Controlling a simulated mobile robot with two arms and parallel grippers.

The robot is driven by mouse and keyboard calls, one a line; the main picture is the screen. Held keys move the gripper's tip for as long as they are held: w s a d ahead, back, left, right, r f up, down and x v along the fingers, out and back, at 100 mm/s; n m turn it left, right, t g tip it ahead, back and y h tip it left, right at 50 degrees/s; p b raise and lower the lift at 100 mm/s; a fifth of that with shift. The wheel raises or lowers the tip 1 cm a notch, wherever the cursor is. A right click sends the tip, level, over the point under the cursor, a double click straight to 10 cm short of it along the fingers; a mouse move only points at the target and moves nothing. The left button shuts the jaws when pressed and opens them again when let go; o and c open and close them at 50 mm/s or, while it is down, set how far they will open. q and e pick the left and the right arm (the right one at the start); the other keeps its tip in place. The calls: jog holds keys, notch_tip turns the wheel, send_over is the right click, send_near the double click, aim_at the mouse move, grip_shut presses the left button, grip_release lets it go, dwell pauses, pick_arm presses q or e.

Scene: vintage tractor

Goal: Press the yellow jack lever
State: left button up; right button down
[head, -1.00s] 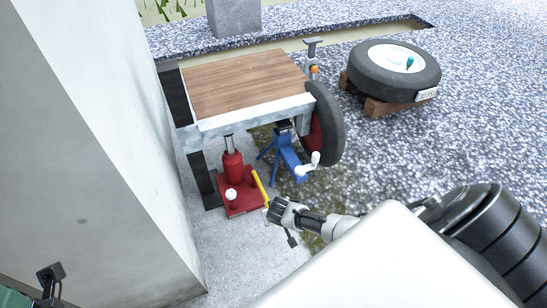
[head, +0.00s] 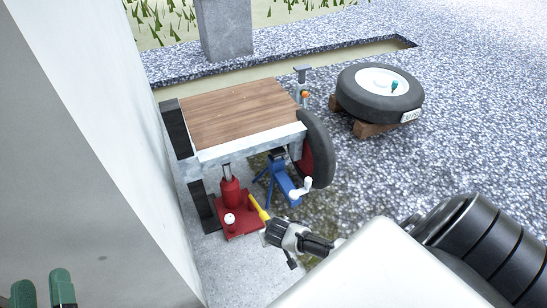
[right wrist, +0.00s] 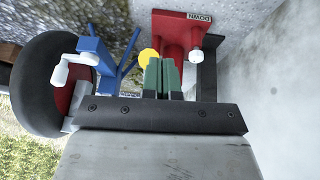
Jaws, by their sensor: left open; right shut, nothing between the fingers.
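The yellow jack lever (head: 258,207) slants out from the right side of the red jack (head: 231,192), low in front of the trailer. My right gripper (head: 271,228) is at the lever's near end and overlaps it in the head view. In the right wrist view its green fingers (right wrist: 160,75) are shut together, with nothing between them. The round yellow lever end (right wrist: 149,56) shows just beyond and left of their tips. I cannot tell whether they touch. My left gripper (head: 42,287) is open and empty at the bottom left, far from the jack.
A wood-topped trailer (head: 245,108) with a wheel (head: 316,150) stands over the jack. A blue stand (head: 281,178) with a white crank is right of the lever. A pale wall (head: 95,150) rises on the left. A spare tyre (head: 378,92) rests on blocks.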

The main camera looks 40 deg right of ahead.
pick_arm(q)
jog(key=shift+w+a+f+g+y+p, duration=0.1)
jog(key=shift+f+g+y+p, duration=0.1)
jog(key=shift+f+g, duration=0.35)
jog(key=shift+a+f+g+y+p, duration=0.1)
jog(key=shift+f+g+y, duration=0.1)
jog(key=shift+f+g, duration=0.35)
jog(key=shift+w+a+f+g+y+p, duration=0.1)
jog(key=shift+f+g+y, duration=0.1)
jog(key=shift+f+g, duration=0.35)
pick_arm(e)
jog(key=shift+v, duration=0.95)
pick_arm(q)
jog(key=shift+f, duration=0.1)
